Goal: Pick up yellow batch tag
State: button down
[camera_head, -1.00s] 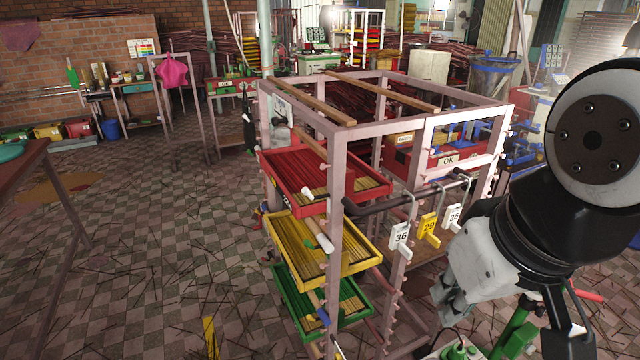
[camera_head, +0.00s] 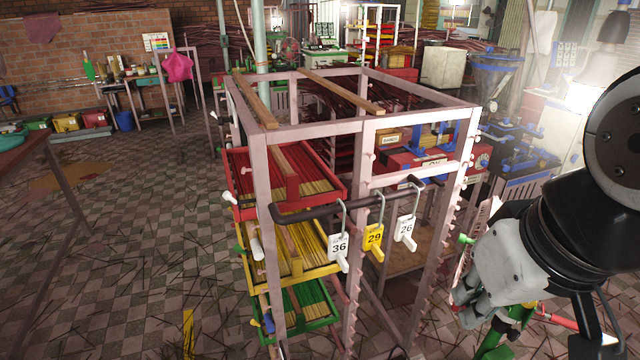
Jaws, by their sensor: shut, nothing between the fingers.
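The yellow batch tag (camera_head: 373,238), marked 29, hangs from a metal hook on the dark bar (camera_head: 310,211) at the front of the rack. A white tag marked 36 (camera_head: 338,247) hangs to its left and a white tag marked 26 (camera_head: 405,229) to its right. My gripper (camera_head: 462,312) is at the lower right, to the right of and below the yellow tag, apart from it. Its fingers are shut and empty, pointing down and to the left.
The pale rack (camera_head: 360,128) stands in the middle. It holds a red tray (camera_head: 240,185), a yellow tray (camera_head: 250,240) and a green tray (camera_head: 300,325) of sticks. A green stand (camera_head: 497,342) is below my gripper. Tiled floor is mostly open at left, with scattered sticks.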

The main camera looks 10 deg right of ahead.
aim_at(373, 233)
jog(key=z, duration=0.2)
jog(key=i+j, duration=0.1)
jog(key=j, duration=0.35)
jog(key=i+j, duration=0.1)
jog(key=j, duration=0.4)
jog(key=i+j, duration=0.15)
jog(key=j, duration=0.3)
jog(key=i+j, duration=0.1)
jog(key=j, duration=0.4)
jog(key=i+j, duration=0.1)
jog(key=j, duration=0.35)
jog(key=z, duration=0.05)
